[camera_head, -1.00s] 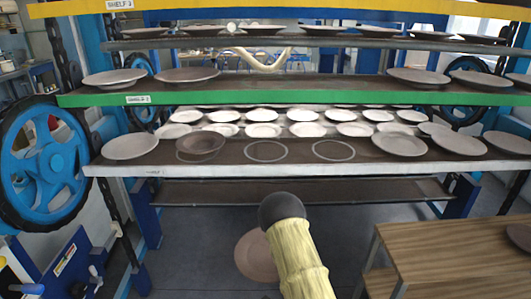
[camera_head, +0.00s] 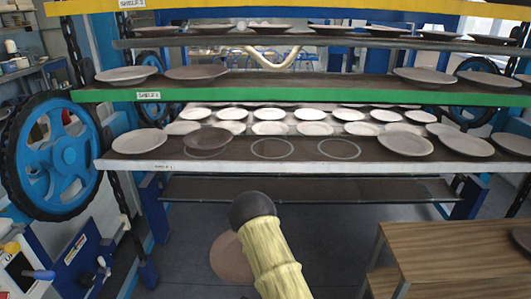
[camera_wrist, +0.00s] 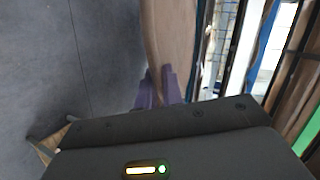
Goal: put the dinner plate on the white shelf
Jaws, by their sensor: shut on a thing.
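The dinner plate (camera_head: 229,258) is pinkish brown and hangs low in front of the rack, partly behind my arm. In the wrist view the plate (camera_wrist: 168,35) stands edge-up, and the two purple fingers of my gripper (camera_wrist: 160,88) are closed on its rim. My gripper is hidden in the head view. The white shelf (camera_head: 300,165) has a white front edge and a brown top, and lies above and behind the plate. It bears a dark brown plate (camera_head: 207,138) left of two empty ring marks, and paler plates at both ends.
A green-edged shelf (camera_head: 300,94) with plates runs above the white shelf, and a bare dark shelf (camera_head: 310,190) lies below it. A large blue wheel (camera_head: 62,152) stands at left. A wooden table (camera_head: 455,250) stands at right. The floor between is clear.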

